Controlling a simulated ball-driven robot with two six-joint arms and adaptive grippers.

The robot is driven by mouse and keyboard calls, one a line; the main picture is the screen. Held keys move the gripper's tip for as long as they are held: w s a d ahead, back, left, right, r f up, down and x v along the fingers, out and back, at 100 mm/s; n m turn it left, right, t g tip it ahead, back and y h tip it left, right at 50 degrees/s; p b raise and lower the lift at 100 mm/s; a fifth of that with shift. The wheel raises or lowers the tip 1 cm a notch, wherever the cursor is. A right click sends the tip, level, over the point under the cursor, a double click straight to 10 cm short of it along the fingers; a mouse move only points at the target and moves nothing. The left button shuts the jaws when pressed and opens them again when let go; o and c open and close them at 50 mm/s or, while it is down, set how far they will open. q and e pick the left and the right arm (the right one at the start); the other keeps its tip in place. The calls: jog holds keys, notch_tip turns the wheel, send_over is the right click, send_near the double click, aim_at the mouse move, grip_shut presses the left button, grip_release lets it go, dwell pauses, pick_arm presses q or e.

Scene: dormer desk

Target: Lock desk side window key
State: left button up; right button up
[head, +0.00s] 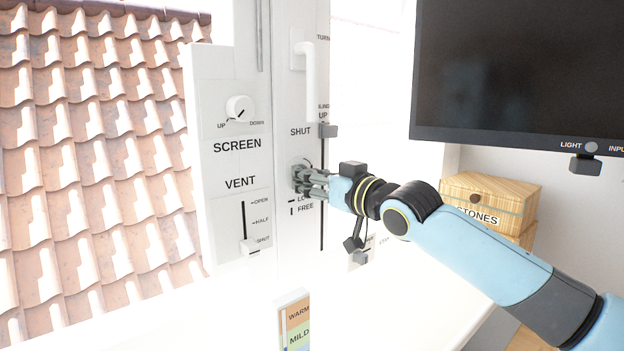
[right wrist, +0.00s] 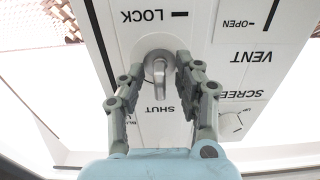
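The window key (right wrist: 159,72) is a small grey metal key on a round plate, set in the white window frame below the SHUT label. In the right wrist view, which shows the labels upside down, its tab points toward SHUT, away from the LOCK mark. My right gripper (right wrist: 160,68) is open, with one finger on each side of the key and a gap visible around it. In the head view my right gripper (head: 300,180) is at the frame beside the LOCK and FREE labels and mostly hides the key. My left gripper is not in view.
A white window handle (head: 310,75) stands above the key. A SCREEN knob (head: 240,107) and a VENT slider (head: 250,246) are on the panel to the left. A dark monitor (head: 520,70) hangs at the right, above a wooden STONES box (head: 490,200).

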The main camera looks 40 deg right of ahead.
jog(key=shift+c, duration=0.2)
grip_shut()
jog(key=m+p, duration=0.4)
jog(key=shift+r+p, duration=0.15)
jog(key=shift+p, duration=0.2)
jog(key=m+p, duration=0.1)
jog(key=m, duration=0.2)
jog(key=shift+p, duration=0.35)
jog(key=m+p, duration=0.2)
jog(key=m, duration=0.3)
jog(key=m+p, duration=0.1)
jog(key=m, duration=0.4)
jog(key=shift+m, duration=0.4)
